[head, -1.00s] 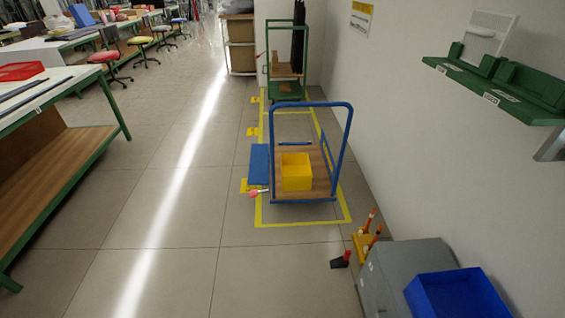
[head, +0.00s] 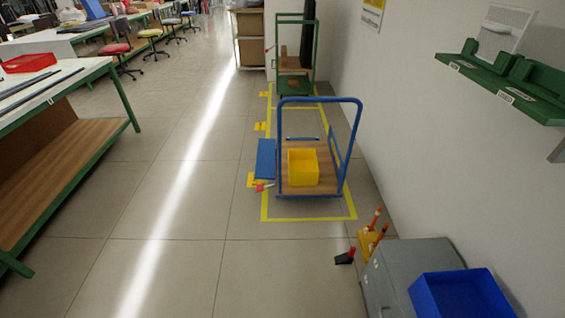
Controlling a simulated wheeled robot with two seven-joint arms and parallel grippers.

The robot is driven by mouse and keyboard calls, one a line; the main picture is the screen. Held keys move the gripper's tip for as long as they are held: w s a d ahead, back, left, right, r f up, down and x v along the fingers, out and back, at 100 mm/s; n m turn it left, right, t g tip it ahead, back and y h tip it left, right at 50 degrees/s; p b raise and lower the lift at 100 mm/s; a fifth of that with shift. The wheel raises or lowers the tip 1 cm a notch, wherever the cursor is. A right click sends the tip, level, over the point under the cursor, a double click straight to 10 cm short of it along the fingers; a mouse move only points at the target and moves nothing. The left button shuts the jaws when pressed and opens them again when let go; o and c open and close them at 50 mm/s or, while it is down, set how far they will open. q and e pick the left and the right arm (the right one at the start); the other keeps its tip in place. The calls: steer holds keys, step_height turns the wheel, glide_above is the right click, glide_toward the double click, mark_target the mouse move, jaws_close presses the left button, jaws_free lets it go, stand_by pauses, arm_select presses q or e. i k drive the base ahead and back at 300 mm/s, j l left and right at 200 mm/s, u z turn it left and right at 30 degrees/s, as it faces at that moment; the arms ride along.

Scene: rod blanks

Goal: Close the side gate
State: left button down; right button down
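A blue-framed cart (head: 339,152) with a wooden deck stands inside a yellow floor outline. A blue panel (head: 265,159), which looks like the side gate, sits at the cart's left side, lowered outward beside the deck. A small red-and-white piece (head: 262,187) shows near its lower corner; its exact form is too small to tell. A yellow bin (head: 303,168) rests on the deck. Neither of my grippers is in view.
A grey cabinet (head: 384,277) with a blue bin (head: 462,296) stands at the front right, near orange-tipped tools (head: 372,232). A green cart (head: 297,62) stands behind. A workbench (head: 70,150) is at left. Open floor lies between.

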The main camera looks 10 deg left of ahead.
mark_target(266, 160)
steer(key=i+j+z, duration=0.45)
steer(key=j+z, duration=0.2)
steer(key=i+j+z, duration=0.15)
steer(key=j+z, duration=0.2)
steer(key=j, duration=0.15)
